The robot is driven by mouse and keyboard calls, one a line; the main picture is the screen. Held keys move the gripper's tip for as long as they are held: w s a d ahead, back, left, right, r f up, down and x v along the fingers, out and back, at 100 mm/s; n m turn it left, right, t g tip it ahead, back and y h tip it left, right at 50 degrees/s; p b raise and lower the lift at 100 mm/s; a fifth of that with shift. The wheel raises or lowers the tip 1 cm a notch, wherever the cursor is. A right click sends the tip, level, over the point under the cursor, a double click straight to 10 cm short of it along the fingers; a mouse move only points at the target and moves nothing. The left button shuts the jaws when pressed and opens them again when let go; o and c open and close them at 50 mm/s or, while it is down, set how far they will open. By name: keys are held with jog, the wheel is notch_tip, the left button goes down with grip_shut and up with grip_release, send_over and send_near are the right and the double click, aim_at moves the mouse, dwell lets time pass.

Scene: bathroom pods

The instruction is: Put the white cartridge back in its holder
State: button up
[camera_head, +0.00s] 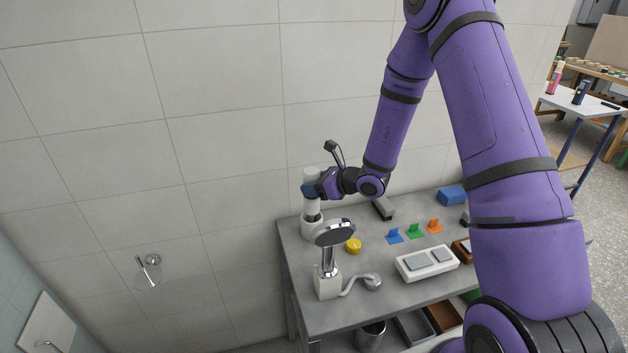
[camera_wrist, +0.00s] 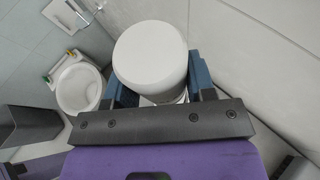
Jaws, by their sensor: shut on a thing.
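The white cartridge (camera_head: 312,174) is upright at the back left corner of the grey table. My gripper (camera_head: 309,190) comes from the right and is shut around its side with blue fingers. In the wrist view the cartridge's round white top (camera_wrist: 150,55) stands between the two fingers. A white round holder (camera_head: 309,228) stands on the table straight below the cartridge. The cartridge's lower end meets or overlaps the holder's dark opening in the head view; I cannot tell how deep it sits. The fingers hide part of the cartridge's side.
A shower head on a white stand (camera_head: 327,284) is close in front of the holder. The tiled wall (camera_head: 230,130) is close behind.

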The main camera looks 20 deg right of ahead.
jog(key=shift+f, duration=1.85)
dwell(1.1)
jog(key=o, duration=1.5)
jog(key=shift+o, duration=0.2)
jog(key=shift+r, duration=2.95)
